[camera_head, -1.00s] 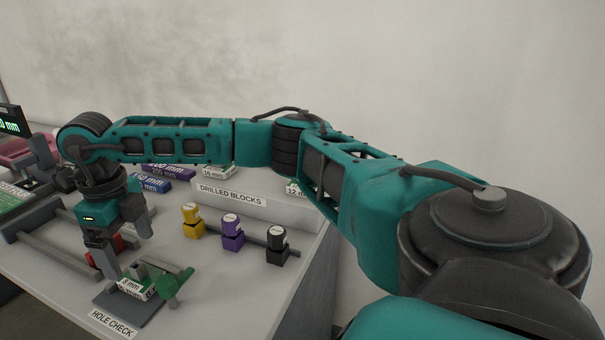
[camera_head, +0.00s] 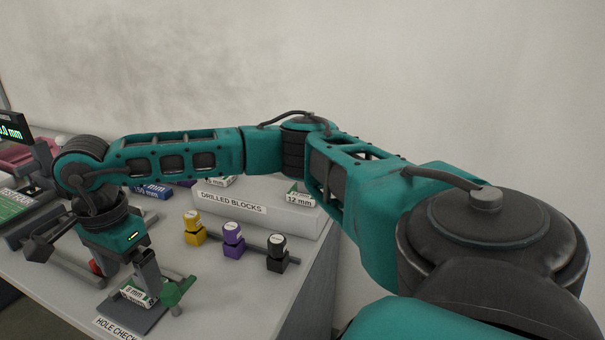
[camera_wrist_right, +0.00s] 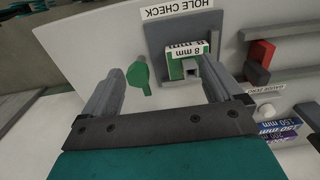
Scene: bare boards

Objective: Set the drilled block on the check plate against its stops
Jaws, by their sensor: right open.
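The drilled block (camera_head: 136,293), green with a white "8 mm" label, lies on the dark grey check plate (camera_head: 150,316) by the "HOLE CHECK" label. I cannot tell whether block and stops touch. My right gripper (camera_head: 130,272) is over the plate and partly hides it. In the wrist view its fingers (camera_wrist_right: 160,88) are spread wide, with nothing held between them. My left gripper is not in view.
A green-handled piece (camera_head: 178,290) stands beside the plate. Yellow (camera_head: 194,232), purple (camera_head: 233,241) and black (camera_head: 277,254) stamp-like pieces stand in a row to the right. Behind them is the "DRILLED BLOCKS" shelf (camera_head: 270,217) with a 12 mm block (camera_head: 300,198). Grey rails lie left.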

